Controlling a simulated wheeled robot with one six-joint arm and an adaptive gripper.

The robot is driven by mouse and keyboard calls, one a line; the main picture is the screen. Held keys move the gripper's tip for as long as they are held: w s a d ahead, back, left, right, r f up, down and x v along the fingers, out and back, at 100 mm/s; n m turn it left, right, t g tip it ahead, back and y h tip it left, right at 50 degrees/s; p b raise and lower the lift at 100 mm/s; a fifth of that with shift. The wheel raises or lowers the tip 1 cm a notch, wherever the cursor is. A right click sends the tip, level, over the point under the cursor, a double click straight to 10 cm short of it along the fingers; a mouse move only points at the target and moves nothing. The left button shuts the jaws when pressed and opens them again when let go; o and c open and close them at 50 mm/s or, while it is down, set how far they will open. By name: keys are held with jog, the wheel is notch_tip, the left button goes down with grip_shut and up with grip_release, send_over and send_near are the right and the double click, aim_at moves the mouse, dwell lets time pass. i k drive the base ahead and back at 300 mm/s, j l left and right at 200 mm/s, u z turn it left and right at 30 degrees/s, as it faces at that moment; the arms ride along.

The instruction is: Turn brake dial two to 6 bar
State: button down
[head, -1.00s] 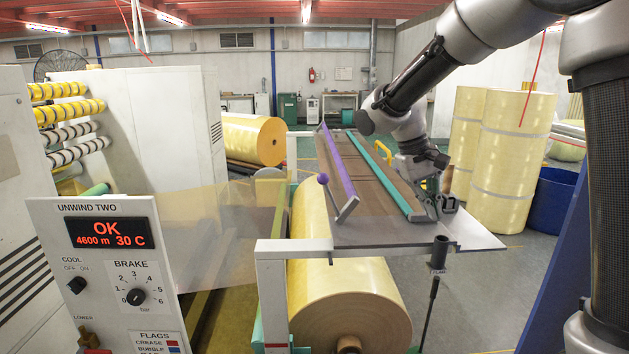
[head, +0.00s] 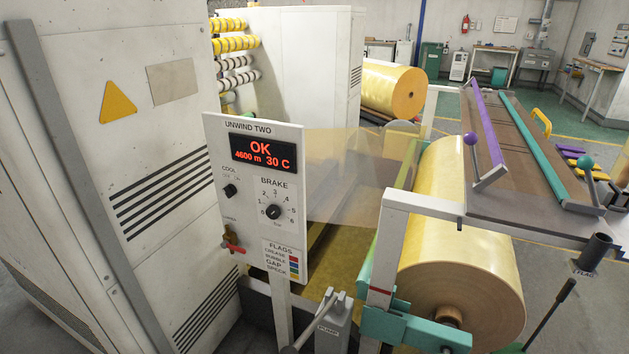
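The black brake dial (head: 274,211) is on the white UNWIND TWO panel (head: 215,150), under the word BRAKE and ringed by a scale from 0 to 6. Its pointer seems to lie toward the low, left side of the scale, but it is too small to be sure. The red display (head: 262,154) above it reads OK, 4600 m, 30 C. My gripper is not in view, and nothing covers the dial.
A cool switch (head: 230,191) and a red-handled valve (head: 232,243) are on the same panel. A large white cabinet (head: 70,190) stands left of it. The yellow film roll (head: 460,240) and the splice table (head: 520,150) with purple and green bars are at right.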

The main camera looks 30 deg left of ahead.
aim_at(273, 211)
jog(key=u, duration=1.6)
